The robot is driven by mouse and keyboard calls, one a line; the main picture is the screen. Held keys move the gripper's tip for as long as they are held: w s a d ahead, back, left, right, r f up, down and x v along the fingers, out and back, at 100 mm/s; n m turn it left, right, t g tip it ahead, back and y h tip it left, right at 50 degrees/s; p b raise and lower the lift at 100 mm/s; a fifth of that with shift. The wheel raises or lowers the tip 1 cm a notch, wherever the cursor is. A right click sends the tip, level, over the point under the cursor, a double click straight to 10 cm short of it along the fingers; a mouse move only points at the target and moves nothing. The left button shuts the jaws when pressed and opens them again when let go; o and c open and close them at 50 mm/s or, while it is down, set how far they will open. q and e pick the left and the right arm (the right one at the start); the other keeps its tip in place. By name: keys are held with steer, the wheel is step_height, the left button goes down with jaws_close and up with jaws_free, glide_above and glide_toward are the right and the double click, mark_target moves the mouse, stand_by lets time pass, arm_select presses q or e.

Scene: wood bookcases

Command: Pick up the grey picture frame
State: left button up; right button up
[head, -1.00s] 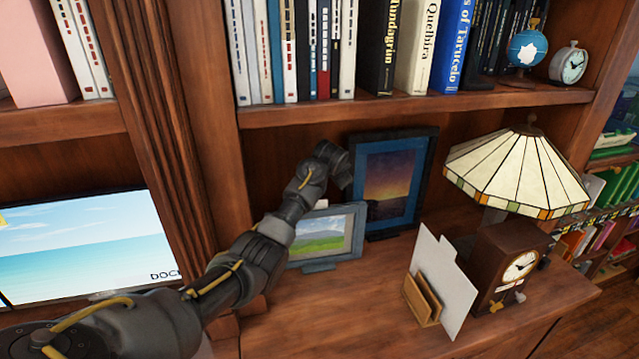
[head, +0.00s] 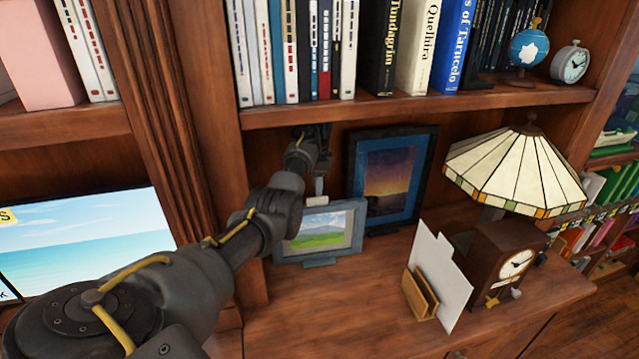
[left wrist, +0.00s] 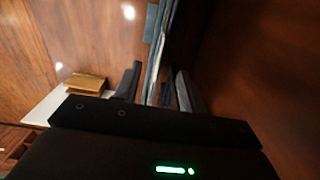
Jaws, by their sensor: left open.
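The grey picture frame (head: 321,233), a small one with a green landscape, stands upright on the cabinet top. My left gripper (head: 319,188) is above its top edge, pointing down, partly hidden behind my own wrist. In the left wrist view the fingers of my left gripper (left wrist: 158,88) are apart. The thin edge of the grey frame (left wrist: 157,65) shows between them, with a finger on either side. I cannot tell whether either finger touches it. My right gripper is not in view.
A larger dark blue frame (head: 391,180) stands close at the right. A letter holder (head: 421,295), a clock (head: 503,262) and a lamp (head: 515,170) stand farther right. A shelf (head: 400,108) with books is close above. The front cabinet top (head: 340,310) is clear.

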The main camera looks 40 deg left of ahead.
mark_target(317, 206)
arm_select(q)
steer(key=shift+d+f+p, duration=0.1)
steer(key=shift+f+p, duration=0.2)
steer(key=shift+f, duration=0.25)
step_height(317, 206, down, 8)
steer(key=shift+p, duration=0.65)
steer(key=shift+f, duration=0.85)
jaws_close()
